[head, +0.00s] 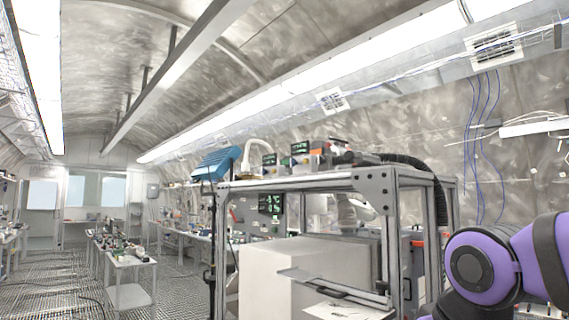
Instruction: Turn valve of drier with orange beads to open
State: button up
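I do not see a drier with orange beads or its valve clearly in the head view. My gripper is not in view. Only a purple and black part of my own arm shows at the lower right, in front of the metal frame's right side.
A metal frame rack (300,183) stands close in front, with a large white box (265,270) inside and small devices on top. A blue object (217,163) sits at its top left corner. White tables (130,262) with clutter stand further left. Grated floor (45,285) is open at the left.

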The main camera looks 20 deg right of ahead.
aim_at(293, 162)
jog(key=i+j+z, duration=0.1)
jog(key=j, duration=0.25)
jog(key=i+j+z, duration=0.1)
jog(key=i+j, duration=0.15)
jog(key=i+j+z, duration=0.1)
jog(key=j, duration=0.35)
jog(key=i+j+z, duration=0.1)
jog(key=j, duration=0.3)
jog(key=i, duration=0.05)
